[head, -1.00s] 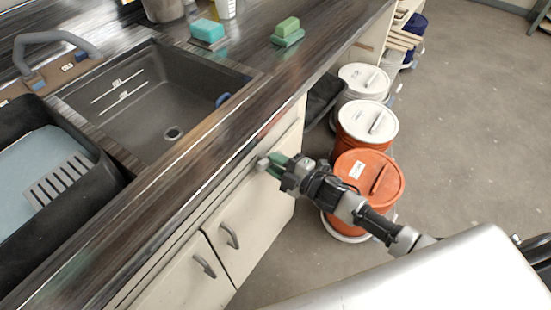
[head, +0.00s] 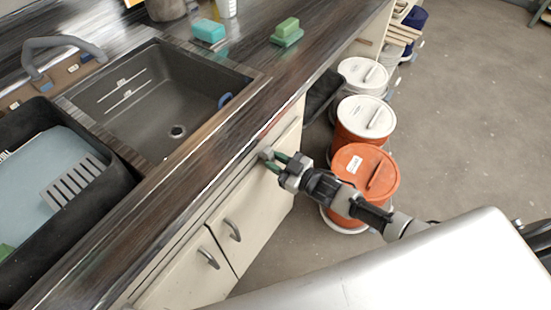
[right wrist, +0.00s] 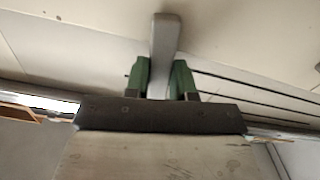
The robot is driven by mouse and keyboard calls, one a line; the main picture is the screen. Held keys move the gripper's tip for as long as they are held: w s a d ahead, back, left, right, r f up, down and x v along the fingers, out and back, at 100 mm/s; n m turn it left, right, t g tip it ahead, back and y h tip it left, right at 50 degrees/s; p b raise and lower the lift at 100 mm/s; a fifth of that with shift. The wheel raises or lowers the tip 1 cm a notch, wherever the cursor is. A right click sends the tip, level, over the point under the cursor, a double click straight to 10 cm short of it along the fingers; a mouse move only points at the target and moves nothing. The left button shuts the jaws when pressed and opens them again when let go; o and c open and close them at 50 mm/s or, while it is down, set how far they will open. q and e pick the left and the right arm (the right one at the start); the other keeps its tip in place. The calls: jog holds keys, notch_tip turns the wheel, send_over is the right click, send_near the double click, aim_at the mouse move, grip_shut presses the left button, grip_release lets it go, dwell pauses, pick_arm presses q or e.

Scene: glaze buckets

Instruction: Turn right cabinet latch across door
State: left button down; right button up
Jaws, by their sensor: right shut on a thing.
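The right cabinet latch is a small grey bar (right wrist: 165,45) on the pale cabinet front; in the head view its end shows as a grey block (head: 266,153) below the counter edge. My right gripper (head: 278,161) reaches it from the right. In the right wrist view, the green fingers of my right gripper (right wrist: 163,78) sit on either side of the latch and are shut on it. The right cabinet door (head: 253,205) is closed, and the fingers hide part of the latch. My left gripper is not in view.
Door handles (head: 232,229) stick out lower left of the gripper. Orange buckets with orange and white lids (head: 367,115) stand on the floor to the right of the cabinet. The counter (head: 215,130) overhangs above, with a sink (head: 140,95) and a dark tray (head: 110,180).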

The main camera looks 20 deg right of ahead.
jog(key=shift+m, duration=1.1)
jog(key=shift+f, duration=0.1)
jog(key=o, duration=0.9)
jog(key=v, duration=1.1)
jog(key=shift+w, duration=0.1)
